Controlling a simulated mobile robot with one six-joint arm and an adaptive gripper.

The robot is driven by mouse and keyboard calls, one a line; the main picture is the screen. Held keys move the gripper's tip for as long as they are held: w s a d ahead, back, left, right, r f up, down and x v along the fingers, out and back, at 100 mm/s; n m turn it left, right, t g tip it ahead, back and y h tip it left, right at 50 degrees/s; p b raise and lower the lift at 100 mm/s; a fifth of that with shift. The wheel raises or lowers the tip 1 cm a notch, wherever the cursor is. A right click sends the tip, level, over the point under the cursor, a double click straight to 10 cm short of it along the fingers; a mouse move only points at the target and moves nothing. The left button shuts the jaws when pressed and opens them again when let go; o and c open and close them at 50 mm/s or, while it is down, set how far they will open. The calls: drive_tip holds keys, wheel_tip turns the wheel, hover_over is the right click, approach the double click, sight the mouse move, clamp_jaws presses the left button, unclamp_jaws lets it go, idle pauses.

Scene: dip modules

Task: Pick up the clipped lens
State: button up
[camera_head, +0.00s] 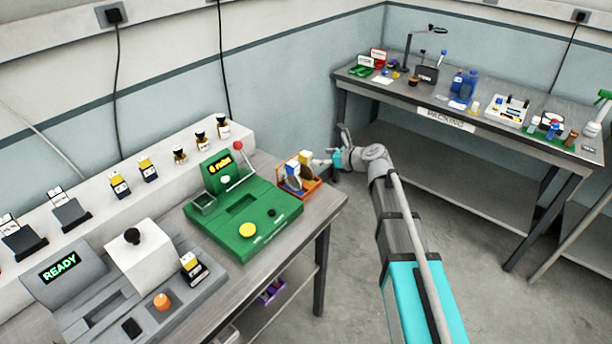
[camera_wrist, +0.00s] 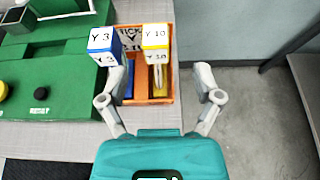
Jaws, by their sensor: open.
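An orange tray (camera_head: 310,185) stands at the right end of the near bench and holds two upright labelled blocks with round grey lens-like discs below them. One is a blue and white block (camera_head: 291,168) marked Y 3 in the wrist view (camera_wrist: 104,44). The other is a yellow and white block (camera_head: 306,157) marked Y 10 in the wrist view (camera_wrist: 155,37). I cannot tell which is the clipped lens. My gripper (camera_wrist: 165,72) is open and empty, just right of the tray in the head view (camera_head: 331,148). In the wrist view the Y 10 block lies between its fingers.
A green device (camera_head: 262,222) with a red-knobbed lever stands left of the tray. A grey machine (camera_head: 110,290) reading READY is farther left. A shelf (camera_head: 150,185) with small clips runs behind. A second bench (camera_head: 400,92) stands across an open floor.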

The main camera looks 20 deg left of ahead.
sight(310, 156)
drive_tip(key=shift+x, duration=0.75)
drive_tip(key=shift+b+x, duration=0.95)
drive_tip(key=shift+x, duration=1.7)
drive_tip(key=shift+s+r, duration=0.2)
clamp_jaws()
